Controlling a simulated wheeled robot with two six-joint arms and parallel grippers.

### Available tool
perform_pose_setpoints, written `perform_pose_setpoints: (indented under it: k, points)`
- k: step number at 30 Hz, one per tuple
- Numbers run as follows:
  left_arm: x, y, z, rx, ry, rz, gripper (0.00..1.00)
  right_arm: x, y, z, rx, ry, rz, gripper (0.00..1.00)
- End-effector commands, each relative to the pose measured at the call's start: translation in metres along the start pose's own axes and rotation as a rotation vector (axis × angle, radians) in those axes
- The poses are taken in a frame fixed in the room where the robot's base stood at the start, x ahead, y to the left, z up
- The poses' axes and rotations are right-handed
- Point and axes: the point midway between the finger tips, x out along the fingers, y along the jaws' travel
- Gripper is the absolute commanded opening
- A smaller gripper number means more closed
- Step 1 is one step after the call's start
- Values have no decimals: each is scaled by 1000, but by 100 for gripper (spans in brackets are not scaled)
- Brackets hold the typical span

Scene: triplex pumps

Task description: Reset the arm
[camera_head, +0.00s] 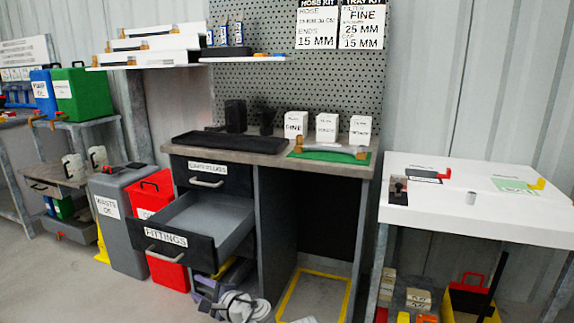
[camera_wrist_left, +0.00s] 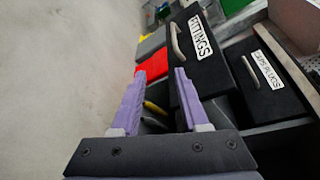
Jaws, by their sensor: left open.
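My left gripper (camera_head: 218,281) shows low in the head view, in front of the workbench and below the open drawer labelled FITTINGS (camera_head: 166,238). Its purple fingers stand apart in the left wrist view (camera_wrist_left: 160,74), with nothing between them. In that view the FITTINGS drawer front (camera_wrist_left: 199,45) and its handle lie just beyond and to the right of the fingers. The drawer is pulled out and its visible inside looks empty. The drawer above it (camera_head: 207,181) is shut. My right gripper is in neither view.
A red bin (camera_head: 155,195) and a grey waste bin (camera_head: 118,230) stand left of the drawers. The benchtop (camera_head: 235,153) holds a black tray, white boxes and a green mat with a hose. A white table (camera_head: 500,220) stands at right. Open floor lies in front.

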Motion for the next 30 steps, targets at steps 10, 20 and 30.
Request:
perform_pose_setpoints:
  k: [10,20,30]
  points:
    - [-13,29,-5,-151,46,170,45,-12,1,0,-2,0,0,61]
    - [-57,83,-21,-398,100,521,45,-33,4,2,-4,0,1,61]
    - [-161,139,-42,-636,88,1070,45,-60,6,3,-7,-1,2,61]
